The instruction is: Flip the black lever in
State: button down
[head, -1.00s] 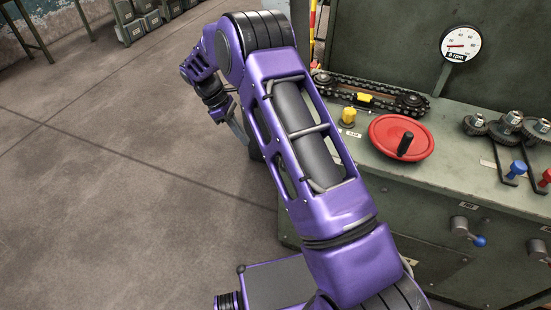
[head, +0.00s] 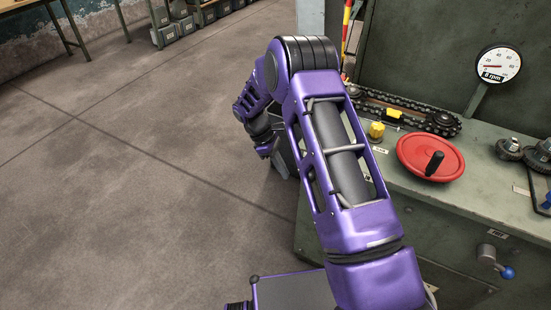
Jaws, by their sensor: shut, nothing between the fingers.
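I cannot pick out a black lever for certain in the head view. A red handwheel (head: 418,150) on the bench top carries a short upright black handle (head: 434,163). A lever with a blue ball end (head: 507,272) sticks out of the bench front at the lower right. My purple arm reaches away across the left end of the bench. My gripper (head: 265,150) hangs low beyond the bench's left end, over the floor side. It is small and partly hidden by my arm, and appears shut and empty, apart from the bench controls.
A chain on sprockets (head: 405,110), a yellow knob (head: 376,130) and dark gears (head: 510,149) sit on the green bench (head: 400,190). A round gauge (head: 498,64) stands behind. The concrete floor (head: 130,190) at left is clear. A table and grey bins (head: 178,32) stand far back.

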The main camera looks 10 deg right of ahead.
jog(key=shift+s+d+r, duration=0.2)
jog(key=shift+s+d, duration=0.05)
jog(key=shift+d, duration=0.3)
jog(key=shift+s+d+r, duration=0.2)
jog(key=shift+d+r, duration=0.05)
jog(key=shift+d, duration=0.25)
jog(key=shift+s+d+r, duration=0.2)
jog(key=shift+s+d, duration=0.05)
jog(key=shift+d, duration=0.3)
